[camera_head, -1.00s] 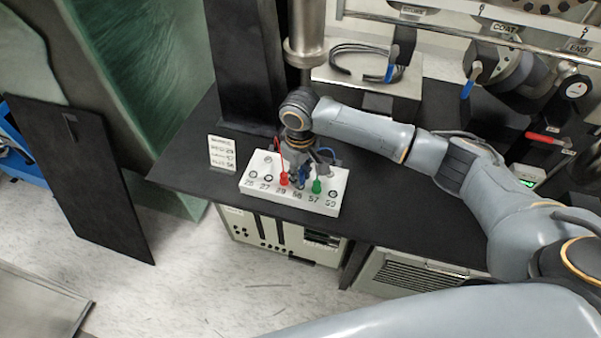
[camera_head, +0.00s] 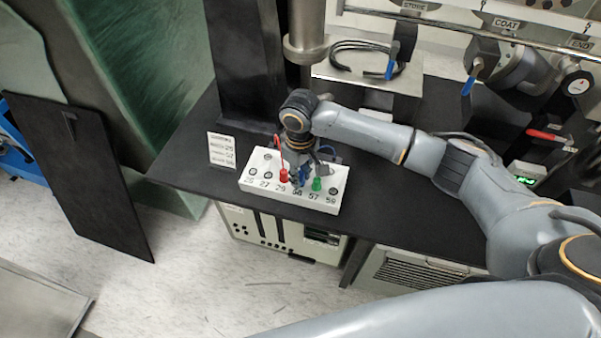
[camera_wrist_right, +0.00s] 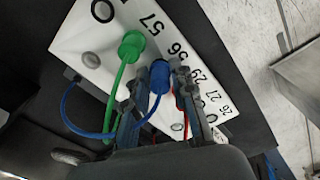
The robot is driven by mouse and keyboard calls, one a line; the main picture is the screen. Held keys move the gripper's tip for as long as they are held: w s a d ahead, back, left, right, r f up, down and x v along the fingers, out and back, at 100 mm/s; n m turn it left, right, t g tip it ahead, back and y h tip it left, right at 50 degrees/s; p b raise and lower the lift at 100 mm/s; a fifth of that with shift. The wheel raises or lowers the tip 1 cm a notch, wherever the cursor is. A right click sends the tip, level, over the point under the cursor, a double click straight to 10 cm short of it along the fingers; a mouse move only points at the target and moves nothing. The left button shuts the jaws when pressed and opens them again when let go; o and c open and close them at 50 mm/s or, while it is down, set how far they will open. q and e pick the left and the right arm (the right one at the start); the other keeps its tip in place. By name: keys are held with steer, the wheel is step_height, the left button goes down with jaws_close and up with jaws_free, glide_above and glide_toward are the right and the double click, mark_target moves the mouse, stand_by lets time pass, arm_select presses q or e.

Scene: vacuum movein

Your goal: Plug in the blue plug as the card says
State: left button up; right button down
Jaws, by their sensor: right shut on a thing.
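A white socket board (camera_head: 255,184) with numbered holes lies on the black bench. My right gripper (camera_head: 299,180) points down at it and is shut on the blue plug (camera_head: 304,173), which also shows between the fingers in the right wrist view (camera_wrist_right: 160,74). The blue plug is upright at the hole marked 56; I cannot tell how deep it sits. The red plug (camera_head: 284,176) stands at 29 and the green plug (camera_head: 317,184) at 57. The card (camera_head: 222,150) stands left of the board, its lines too small to read surely. My left gripper is not in view.
A dark column (camera_head: 242,70) rises behind the board. A tray with a black cable (camera_head: 345,65) and pipes with blue-handled valves are at the back right. The bench (camera_head: 400,215) is mostly bare right of the board. Thin coloured leads run close around the gripper.

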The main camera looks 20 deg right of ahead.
steer(key=shift+f, duration=0.3)
steer(key=c, duration=1)
jaws_free()
steer(key=shift+c, duration=0.2)
steer(key=shift+r, duration=0.1)
step_height(320, 180, up, 12)
